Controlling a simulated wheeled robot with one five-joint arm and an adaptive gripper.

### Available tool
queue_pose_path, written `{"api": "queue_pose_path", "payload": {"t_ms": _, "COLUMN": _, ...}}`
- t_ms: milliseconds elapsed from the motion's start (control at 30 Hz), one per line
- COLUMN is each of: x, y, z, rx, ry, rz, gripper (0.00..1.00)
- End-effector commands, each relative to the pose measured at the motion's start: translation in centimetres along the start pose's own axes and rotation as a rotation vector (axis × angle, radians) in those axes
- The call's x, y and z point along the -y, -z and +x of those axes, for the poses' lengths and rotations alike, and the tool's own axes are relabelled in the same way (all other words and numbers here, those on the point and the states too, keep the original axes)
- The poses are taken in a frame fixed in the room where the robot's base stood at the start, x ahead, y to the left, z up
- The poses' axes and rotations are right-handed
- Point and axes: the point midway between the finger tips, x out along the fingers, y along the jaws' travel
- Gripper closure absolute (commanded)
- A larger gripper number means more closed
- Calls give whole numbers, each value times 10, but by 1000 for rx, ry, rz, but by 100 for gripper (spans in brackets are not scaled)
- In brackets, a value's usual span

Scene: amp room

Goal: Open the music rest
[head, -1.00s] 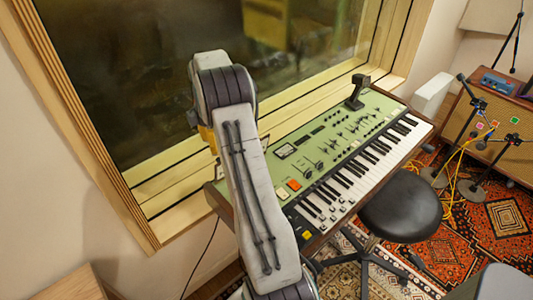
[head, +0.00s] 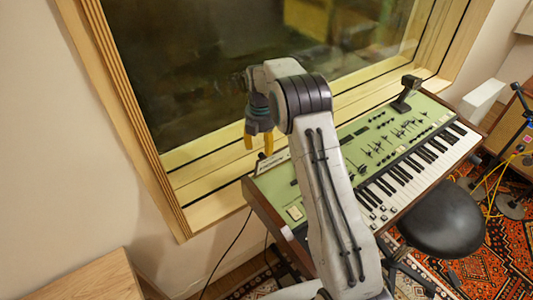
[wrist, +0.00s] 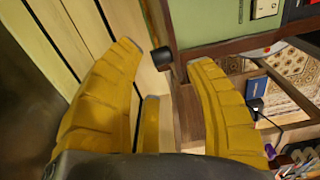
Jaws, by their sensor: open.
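The green keyboard (head: 370,143) stands below the window in the head view. A pale narrow panel (head: 271,161) at its back left edge may be the music rest; it is partly hidden by my arm, and I cannot tell its angle. My gripper (head: 259,152) points down just above and beside that panel. In the wrist view, my yellow fingers (wrist: 165,56) are apart. A small dark cylindrical knob (wrist: 161,57) shows between their tips, near the keyboard's wooden edge (wrist: 222,46). I cannot tell if the fingers touch it.
The window frame (head: 190,186) runs close behind the keyboard. A black stool (head: 440,218) stands in front of it. A dark device (head: 406,93) sits at the keyboard's back right. A wooden surface (head: 85,280) is at the lower left. Cables and stands are at the right.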

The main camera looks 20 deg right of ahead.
Motion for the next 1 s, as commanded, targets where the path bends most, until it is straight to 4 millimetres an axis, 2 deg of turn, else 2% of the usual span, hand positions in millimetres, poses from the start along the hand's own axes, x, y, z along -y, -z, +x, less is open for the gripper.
{"api": "queue_pose_path", "payload": {"t_ms": 200, "x": 1, "y": 0, "z": 27, "rx": -1, "ry": 3, "rz": 3, "gripper": 51}}
{"api": "queue_pose_path", "payload": {"t_ms": 400, "x": 0, "y": -1, "z": 42, "rx": 0, "ry": 1, "rz": 4, "gripper": 51}}
{"api": "queue_pose_path", "payload": {"t_ms": 800, "x": 0, "y": -1, "z": 48, "rx": 0, "ry": 0, "rz": 4, "gripper": 51}}
{"api": "queue_pose_path", "payload": {"t_ms": 833, "x": 0, "y": -1, "z": 48, "rx": 0, "ry": 0, "rz": 4, "gripper": 48}}
{"api": "queue_pose_path", "payload": {"t_ms": 1000, "x": 0, "y": -1, "z": 48, "rx": 0, "ry": 0, "rz": 4, "gripper": 63}}
